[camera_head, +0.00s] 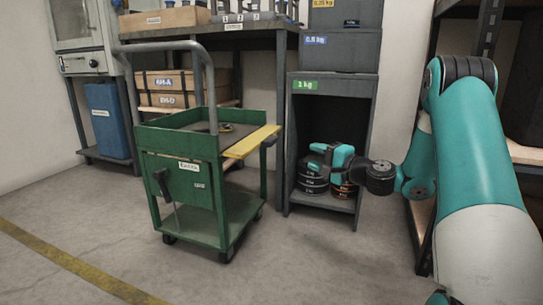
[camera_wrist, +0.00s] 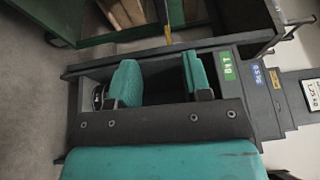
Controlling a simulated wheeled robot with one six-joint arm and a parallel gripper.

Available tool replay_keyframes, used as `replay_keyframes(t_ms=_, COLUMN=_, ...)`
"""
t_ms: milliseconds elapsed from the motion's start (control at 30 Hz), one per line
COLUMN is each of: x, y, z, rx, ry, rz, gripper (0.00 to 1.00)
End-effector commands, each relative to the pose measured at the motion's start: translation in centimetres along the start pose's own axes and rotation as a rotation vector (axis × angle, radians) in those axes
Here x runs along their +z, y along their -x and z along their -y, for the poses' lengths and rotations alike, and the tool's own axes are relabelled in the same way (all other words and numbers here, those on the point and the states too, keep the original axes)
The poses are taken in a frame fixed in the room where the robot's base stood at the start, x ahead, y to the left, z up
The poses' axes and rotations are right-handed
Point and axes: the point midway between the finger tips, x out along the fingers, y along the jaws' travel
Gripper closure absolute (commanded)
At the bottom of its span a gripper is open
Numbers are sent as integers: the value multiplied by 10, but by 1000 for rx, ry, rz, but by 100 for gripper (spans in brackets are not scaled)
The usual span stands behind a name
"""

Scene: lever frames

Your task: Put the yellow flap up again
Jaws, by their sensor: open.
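The yellow flap (camera_head: 252,142) is at the right end of the green cart (camera_head: 195,214), about level with its top tray. I cannot tell its exact tilt. A thin yellow edge (camera_wrist: 167,36), likely the flap, shows in the wrist view. A black lever (camera_head: 163,183) is on the cart's front side. My gripper (camera_head: 318,160) is to the right of the flap and apart from it, in front of the grey shelf. In the wrist view, my gripper (camera_wrist: 162,80) has its two teal fingers wide apart with nothing between them.
The grey shelf (camera_head: 291,150) holds several round weights (camera_head: 312,181) in its lower opening, behind my gripper. A workbench (camera_head: 245,42) with wooden boxes stands behind the cart. A blue bin (camera_head: 107,120) is at the left. The floor in front of the cart is clear.

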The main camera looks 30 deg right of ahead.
Motion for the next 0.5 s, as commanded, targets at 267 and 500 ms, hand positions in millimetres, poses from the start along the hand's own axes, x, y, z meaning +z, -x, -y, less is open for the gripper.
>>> replay_keyframes(t_ms=267, x=1, y=-27, z=8, rx=-8, ry=-5, rz=2, gripper=55)
replay_keyframes(t_ms=500, x=0, y=-59, z=10, rx=-7, ry=-4, rz=0, gripper=55)
